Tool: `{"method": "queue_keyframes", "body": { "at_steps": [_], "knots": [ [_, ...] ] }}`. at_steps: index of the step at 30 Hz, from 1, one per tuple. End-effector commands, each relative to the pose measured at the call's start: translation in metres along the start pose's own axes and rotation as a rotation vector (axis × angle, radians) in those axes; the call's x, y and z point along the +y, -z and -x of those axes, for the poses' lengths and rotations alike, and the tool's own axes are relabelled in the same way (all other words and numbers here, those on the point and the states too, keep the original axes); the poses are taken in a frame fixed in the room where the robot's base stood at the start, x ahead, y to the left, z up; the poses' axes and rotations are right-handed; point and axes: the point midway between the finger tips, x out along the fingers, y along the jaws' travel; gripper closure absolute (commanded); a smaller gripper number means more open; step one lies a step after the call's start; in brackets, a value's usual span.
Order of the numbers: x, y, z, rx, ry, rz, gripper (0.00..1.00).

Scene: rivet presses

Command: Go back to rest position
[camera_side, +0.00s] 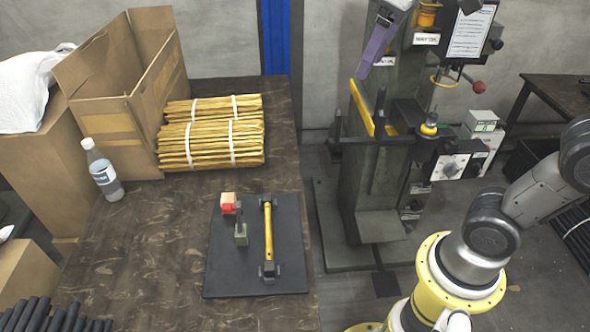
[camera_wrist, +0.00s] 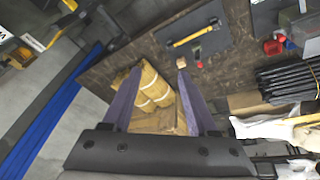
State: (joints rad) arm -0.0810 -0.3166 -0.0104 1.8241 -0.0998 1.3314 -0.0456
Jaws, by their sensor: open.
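My gripper (camera_wrist: 158,72) shows in the wrist view as two purple fingers, spread wide apart with nothing between their tips. In the side view one purple finger (camera_side: 376,46) hangs at the top, in front of the press, high above the floor and right of the table. A yellow bar with dark ends (camera_side: 268,235) lies on the black plate (camera_side: 220,282) on the table, well away from my gripper. It also shows near the top of the wrist view (camera_wrist: 193,36). The rest of my gripper is cut off in the side view.
The rivet press (camera_side: 365,190) stands right of the table (camera_side: 150,260). The table holds bundles of yellow sticks (camera_side: 212,145), an open cardboard box (camera_side: 150,85) and a clear bottle (camera_side: 102,172).

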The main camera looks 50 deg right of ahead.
Motion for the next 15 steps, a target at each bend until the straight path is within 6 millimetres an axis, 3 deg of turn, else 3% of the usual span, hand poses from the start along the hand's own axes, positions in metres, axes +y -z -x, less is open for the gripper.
{"method": "queue_keyframes", "body": {
  "at_steps": [1, 5, 9, 15],
  "knots": [
    [0.001, -0.021, -0.001, 0.026, 0.002, -0.020, 0.41],
    [-0.003, -0.070, -0.015, 0.086, 0.012, -0.068, 0.41],
    [-0.013, -0.114, -0.044, 0.134, 0.027, -0.112, 0.41],
    [-0.026, -0.144, -0.087, 0.134, 0.054, -0.138, 0.41]
  ]
}}
